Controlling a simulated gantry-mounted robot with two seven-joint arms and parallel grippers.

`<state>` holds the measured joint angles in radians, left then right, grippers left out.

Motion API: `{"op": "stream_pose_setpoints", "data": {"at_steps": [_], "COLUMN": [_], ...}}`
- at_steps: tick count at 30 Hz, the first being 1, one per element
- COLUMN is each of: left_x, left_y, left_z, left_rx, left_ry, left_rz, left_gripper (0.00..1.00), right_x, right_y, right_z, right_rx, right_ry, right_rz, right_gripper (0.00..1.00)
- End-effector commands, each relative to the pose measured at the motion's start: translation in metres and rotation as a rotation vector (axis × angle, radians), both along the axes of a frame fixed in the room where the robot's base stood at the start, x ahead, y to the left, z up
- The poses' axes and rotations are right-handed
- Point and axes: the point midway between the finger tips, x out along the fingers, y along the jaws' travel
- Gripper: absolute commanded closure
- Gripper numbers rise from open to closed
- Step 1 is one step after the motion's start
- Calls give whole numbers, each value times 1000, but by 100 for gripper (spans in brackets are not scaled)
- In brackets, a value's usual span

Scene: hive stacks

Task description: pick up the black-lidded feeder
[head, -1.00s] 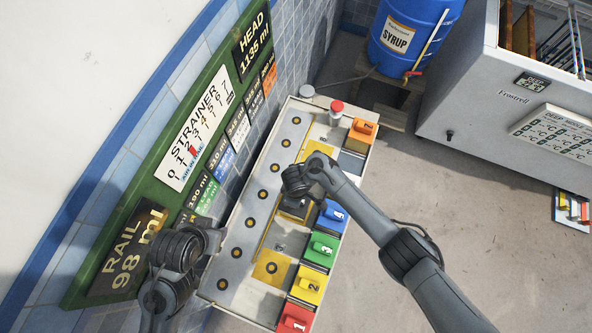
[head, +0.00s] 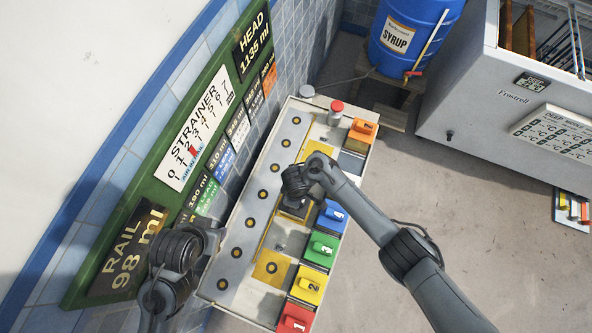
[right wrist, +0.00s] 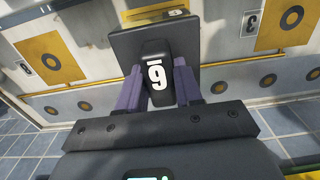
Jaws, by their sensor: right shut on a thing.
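The black-lidded feeder (right wrist: 190,38) shows in the right wrist view as a dark square lid with a raised black handle bearing a white numeral with a bar. My right gripper (right wrist: 158,88) has its two purple fingers shut on that handle, one on each side. In the head view the black feeder (head: 293,209) is mostly hidden under my right wrist, over the bench's middle. I cannot tell whether it touches the bench.
The pale bench (head: 232,252) carries blue (head: 333,216), green (head: 322,249), yellow (head: 310,288), red (head: 295,318) and orange (head: 363,130) lidded feeders along its right edge. A red-topped post (head: 337,110) stands at the far end. A green board (head: 178,150) lies left; open floor lies right.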

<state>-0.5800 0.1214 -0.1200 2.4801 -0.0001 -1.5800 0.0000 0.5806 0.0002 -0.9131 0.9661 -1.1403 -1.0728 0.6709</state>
Motion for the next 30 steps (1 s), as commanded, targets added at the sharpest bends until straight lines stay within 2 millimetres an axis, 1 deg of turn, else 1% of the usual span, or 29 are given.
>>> {"op": "stream_pose_setpoints", "data": {"at_steps": [14, 17, 20, 23, 30], "left_x": [0, 0, 0, 0, 0], "left_y": [-2, -1, 0, 0, 1], "left_z": [1, 2, 8, 16, 38], "left_rx": [-8, -5, -2, 2, 5], "left_ry": [0, 0, 0, 0, 0], "left_rz": [5, 4, 1, -2, -4], "left_gripper": [57, 57, 57, 57, 57], "right_x": [1, 1, 1, 1, 1], "right_y": [1, 1, 1, 1, 2], "right_z": [1, 4, 13, 28, 69], "right_rx": [2, 2, 3, 3, 5], "right_ry": [-2, -2, -1, -2, -2], "right_rz": [0, 0, 2, 0, 1], "right_gripper": [100, 100, 100, 100, 100]}}
